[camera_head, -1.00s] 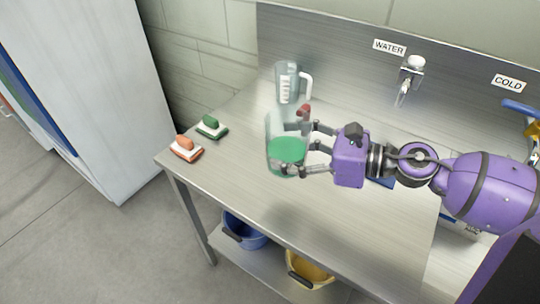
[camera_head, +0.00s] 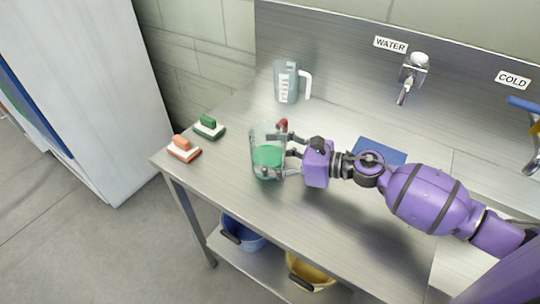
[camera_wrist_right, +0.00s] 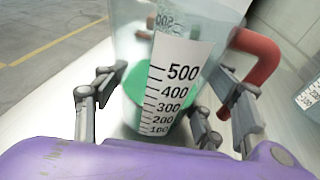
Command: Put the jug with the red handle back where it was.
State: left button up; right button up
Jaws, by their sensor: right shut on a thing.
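The clear jug with the red handle (camera_head: 257,138) is upright at the left part of the steel counter, with green contents in its lower part. I cannot tell whether its base touches the counter. Its red handle (camera_head: 283,125) points to the back right. My right gripper (camera_head: 275,160) is shut around the jug's sides from the right. In the right wrist view the jug (camera_wrist_right: 135,50) stands between the fingers, its scale facing me and its red handle (camera_wrist_right: 262,55) to the right. My left gripper is not in view.
A clear jug with a white handle (camera_head: 287,84) stands behind. A green brush (camera_head: 209,127) and an orange brush (camera_head: 184,149) lie at the left edge. A blue flat thing (camera_head: 382,150) lies behind my arm. The steel counter (camera_head: 235,185) is bare in front. Buckets stand below.

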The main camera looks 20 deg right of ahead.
jog(key=shift+r, duration=0.2)
jog(key=shift+f, duration=0.2)
jog(key=o, duration=1.1)
jog(key=shift+f, duration=0.15)
jog(key=o, duration=0.5)
jog(key=shift+o, duration=0.2)
